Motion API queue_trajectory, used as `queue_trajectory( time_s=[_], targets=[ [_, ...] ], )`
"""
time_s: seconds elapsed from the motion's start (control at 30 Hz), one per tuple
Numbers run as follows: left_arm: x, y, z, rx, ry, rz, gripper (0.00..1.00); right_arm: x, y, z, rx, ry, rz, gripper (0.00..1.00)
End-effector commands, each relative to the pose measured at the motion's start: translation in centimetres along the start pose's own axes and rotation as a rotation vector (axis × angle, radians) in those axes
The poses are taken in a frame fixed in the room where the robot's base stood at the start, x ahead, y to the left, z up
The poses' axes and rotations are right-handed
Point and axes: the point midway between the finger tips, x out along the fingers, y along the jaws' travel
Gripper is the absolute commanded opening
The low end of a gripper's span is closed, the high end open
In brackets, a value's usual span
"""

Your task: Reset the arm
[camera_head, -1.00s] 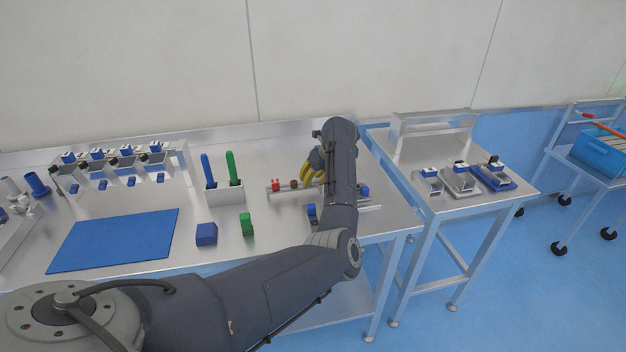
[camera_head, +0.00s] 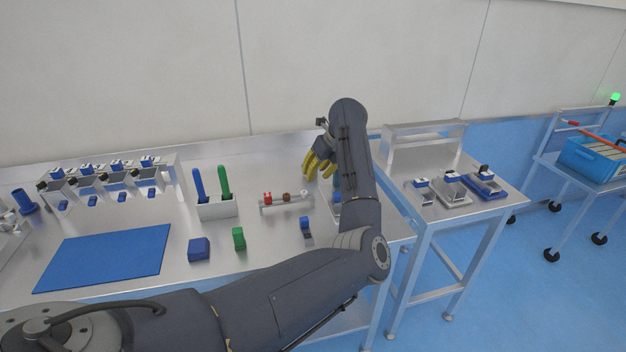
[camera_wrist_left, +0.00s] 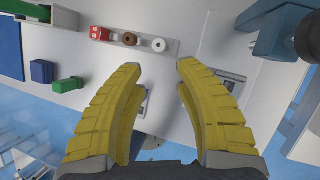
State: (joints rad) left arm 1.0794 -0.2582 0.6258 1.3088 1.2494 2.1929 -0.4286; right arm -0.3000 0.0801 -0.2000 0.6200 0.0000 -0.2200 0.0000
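My left gripper (camera_head: 318,168) hangs above the right part of the metal worktable (camera_head: 270,170), its yellow fingers pointing down and to the left. In the left wrist view the two fingers of the gripper (camera_wrist_left: 158,68) are spread apart with nothing held between them. Below them lies a small rail (camera_head: 268,210) with a red, a brown and a white piece. The rail also shows at the top of the wrist view (camera_wrist_left: 172,52). My left arm crosses in front and hides part of the table's right end. My right gripper is not in view.
A blue block (camera_head: 199,250) and a green block (camera_head: 239,239) stand near the table's front. A blue mat (camera_head: 105,258) lies left. A holder (camera_head: 217,208) carries a blue and a green tool. A second metal table (camera_head: 440,170) stands to the right.

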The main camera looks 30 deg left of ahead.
Motion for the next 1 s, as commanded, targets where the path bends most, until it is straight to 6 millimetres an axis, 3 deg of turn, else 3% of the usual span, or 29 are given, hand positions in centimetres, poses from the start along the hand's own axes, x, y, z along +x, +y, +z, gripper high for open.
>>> queue_trajectory(
  time_s=[0.23, 0.67, 0.77, 0.9, 1.0],
  targets=[
    [-0.9, 0.0, -0.1, 0.001, 0.001, 0.001, 0.32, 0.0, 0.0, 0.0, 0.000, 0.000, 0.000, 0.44],
    [-0.5, 0.6, 0.2, 0.006, -0.019, 0.022, 0.32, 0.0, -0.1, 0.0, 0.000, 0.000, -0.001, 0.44],
    [0.7, 2.7, 1.3, 0.023, -0.089, 0.094, 0.32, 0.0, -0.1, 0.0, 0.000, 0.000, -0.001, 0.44],
    [2.4, 8.1, 4.1, 0.088, -0.274, 0.285, 0.32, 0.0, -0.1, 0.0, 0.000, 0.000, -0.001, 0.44],
    [2.4, 12.2, 6.2, 0.162, -0.438, 0.455, 0.32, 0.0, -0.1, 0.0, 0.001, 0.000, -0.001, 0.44]
  ],
)
